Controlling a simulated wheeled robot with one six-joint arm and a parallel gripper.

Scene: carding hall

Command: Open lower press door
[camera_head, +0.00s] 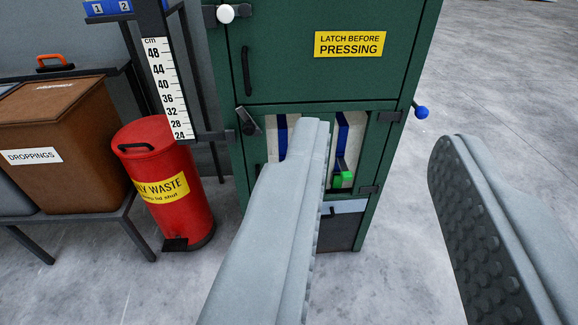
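The green press cabinet (290,52) stands in the centre. Its upper door carries a yellow "LATCH BEFORE PRESSING" label (350,44) and a dark vertical handle. Dark hinge-like fittings (390,117) are on the right. My gripper (383,136) is open and empty. Its left finger covers the middle of the lower door; its right finger is right of the cabinet. Contact cannot be told.
A red waste bin (160,160) stands left of the cabinet, beside a black post with a cm scale (168,88). A brown "DROPPINGS" box (58,140) sits on a rack at far left. A blue-knobbed lever (420,111) sticks out at right. The right floor is clear.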

